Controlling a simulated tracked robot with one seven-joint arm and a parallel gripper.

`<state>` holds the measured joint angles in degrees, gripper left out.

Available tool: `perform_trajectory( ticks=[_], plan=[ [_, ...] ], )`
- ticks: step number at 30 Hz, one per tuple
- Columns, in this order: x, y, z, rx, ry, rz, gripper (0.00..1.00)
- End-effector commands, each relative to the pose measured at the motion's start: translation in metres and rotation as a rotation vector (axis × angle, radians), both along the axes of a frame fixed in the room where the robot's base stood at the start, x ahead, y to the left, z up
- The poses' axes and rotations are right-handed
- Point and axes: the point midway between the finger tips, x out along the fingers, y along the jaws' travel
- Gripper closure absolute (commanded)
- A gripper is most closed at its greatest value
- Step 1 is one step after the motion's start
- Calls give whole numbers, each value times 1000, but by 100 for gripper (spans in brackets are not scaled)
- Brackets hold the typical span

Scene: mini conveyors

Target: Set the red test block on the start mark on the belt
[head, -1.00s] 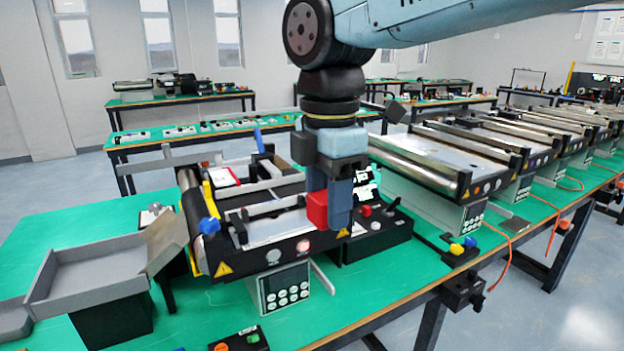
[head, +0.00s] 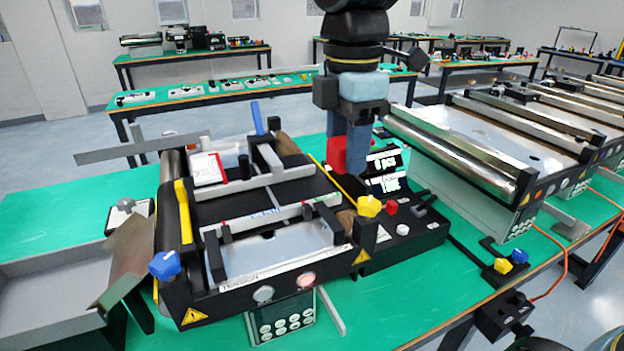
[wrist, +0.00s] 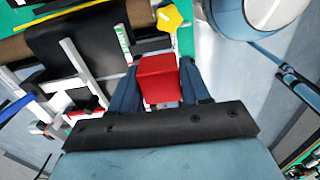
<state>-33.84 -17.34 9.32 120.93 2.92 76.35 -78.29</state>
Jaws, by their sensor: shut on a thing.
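My gripper (head: 348,160) is shut on the red test block (head: 337,154). The block also shows in the wrist view (wrist: 158,78) between the two dark blue fingers. In the head view the gripper hangs upright above the right end of the mini conveyor, near the counter display. The conveyor's black belt (head: 262,196) runs between the end rollers, with guide rails and plates across it. I cannot make out the start mark for certain. The block appears apart from the belt.
A control box with a lit display (head: 384,162) stands right of the conveyor. A grey tray (head: 50,268) with a tilted chute lies at the left. Yellow (head: 369,206) and blue (head: 164,265) knobs stick out from the frame. More conveyors (head: 500,150) stand at the right.

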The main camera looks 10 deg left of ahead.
Motion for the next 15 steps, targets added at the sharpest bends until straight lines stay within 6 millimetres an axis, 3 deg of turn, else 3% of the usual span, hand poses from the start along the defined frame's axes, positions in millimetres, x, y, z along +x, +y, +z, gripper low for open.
perform_trajectory(
  ticks=[15],
  plan=[
    [73, 49, -47, -2, 3, 21, 89]
  ],
)
